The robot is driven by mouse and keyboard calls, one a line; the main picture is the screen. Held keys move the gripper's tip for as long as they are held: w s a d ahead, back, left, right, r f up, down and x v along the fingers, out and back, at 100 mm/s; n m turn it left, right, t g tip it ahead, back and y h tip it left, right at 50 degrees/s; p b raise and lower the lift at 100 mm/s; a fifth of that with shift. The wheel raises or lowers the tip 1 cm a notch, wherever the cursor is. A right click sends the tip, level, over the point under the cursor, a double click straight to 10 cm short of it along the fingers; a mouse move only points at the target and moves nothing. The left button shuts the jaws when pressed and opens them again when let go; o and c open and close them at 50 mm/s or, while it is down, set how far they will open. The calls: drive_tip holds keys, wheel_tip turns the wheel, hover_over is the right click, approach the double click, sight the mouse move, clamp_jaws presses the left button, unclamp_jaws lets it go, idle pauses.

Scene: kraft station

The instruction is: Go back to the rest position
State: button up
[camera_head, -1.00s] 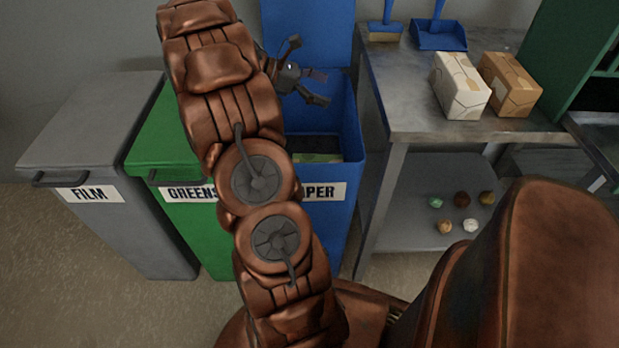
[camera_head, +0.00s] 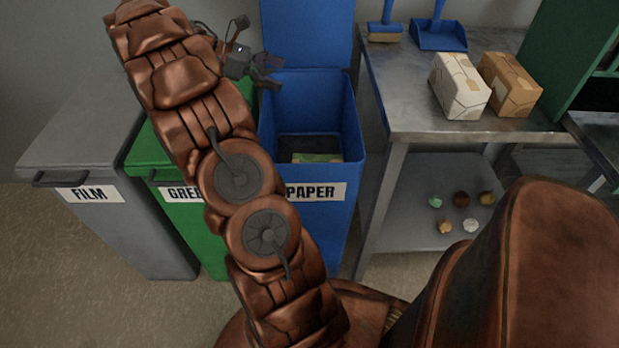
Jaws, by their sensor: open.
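My gripper (camera_head: 262,53) is open and empty, raised above the back left of the blue PAPER bin. Its fingers are spread, one pointing up and others pointing right. My copper-coloured arm rises from the bottom middle and leans to the upper left, in front of the green bin. The blue PAPER bin (camera_head: 318,227) stands with its lid up, and a flat green and pale item (camera_head: 316,158) lies inside it.
The grey FILM bin (camera_head: 85,135) and the green bin (camera_head: 165,150) at left have closed lids. A metal table (camera_head: 420,125) at right holds two wrapped parcels (camera_head: 460,87), (camera_head: 512,83), a brush (camera_head: 385,32) and a blue dustpan (camera_head: 438,35). Several small balls (camera_head: 461,199) lie on its lower shelf.

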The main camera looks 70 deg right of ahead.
idle(0.4)
drive_tip(key=a+r+m+t+p, duration=0.1)
drive_tip(key=a+r+t+p, duration=0.1)
drive_tip(key=a+r+p, duration=0.45)
drive_tip(key=a+r+t+y+p, duration=0.1)
drive_tip(key=a+r+t+p, duration=0.15)
drive_tip(key=a, duration=0.65)
drive_tip(key=a+r+m+t+p, duration=0.1)
drive_tip(key=a+r+t+p, duration=0.15)
drive_tip(key=a+p, duration=0.35)
drive_tip(key=s+a+r+m+t+y+p, duration=0.1)
drive_tip(key=s+a+r+p, duration=0.1)
drive_tip(key=a, duration=0.6)
drive_tip(key=s+a+r+m+t+y+p, duration=0.1)
drive_tip(key=s+a+r+y+p, duration=0.1)
drive_tip(key=s+a+p, duration=0.3)
drive_tip(key=s+a+r+t+y+p, duration=0.1)
drive_tip(key=s+a+r+p, duration=0.2)
drive_tip(key=a, duration=0.7)
drive_tip(key=shift+s+a+r+m+p, duration=0.25)
drive_tip(key=shift+s+a+m+p, duration=0.15)
drive_tip(key=shift+s+p, duration=0.25)
